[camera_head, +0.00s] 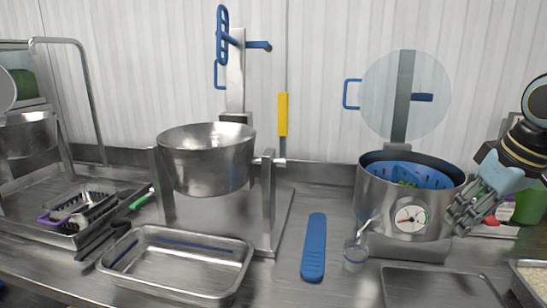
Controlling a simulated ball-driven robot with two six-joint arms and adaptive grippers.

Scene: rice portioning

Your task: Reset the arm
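My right gripper (457,222) comes in from the right edge and points down and to the left. It is in front of the right side of a steel pot (390,206) with a dial gauge. Its fingers look spread apart, with nothing seen between them. It covers part of the pot's side, and I cannot tell whether it touches the pot. My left gripper is not in view.
A blue perforated insert (408,174) sits in the pot. A tilting steel kettle (205,160) stands at centre left, behind a shallow empty tray (175,268). Another tray (440,288) is at front right.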

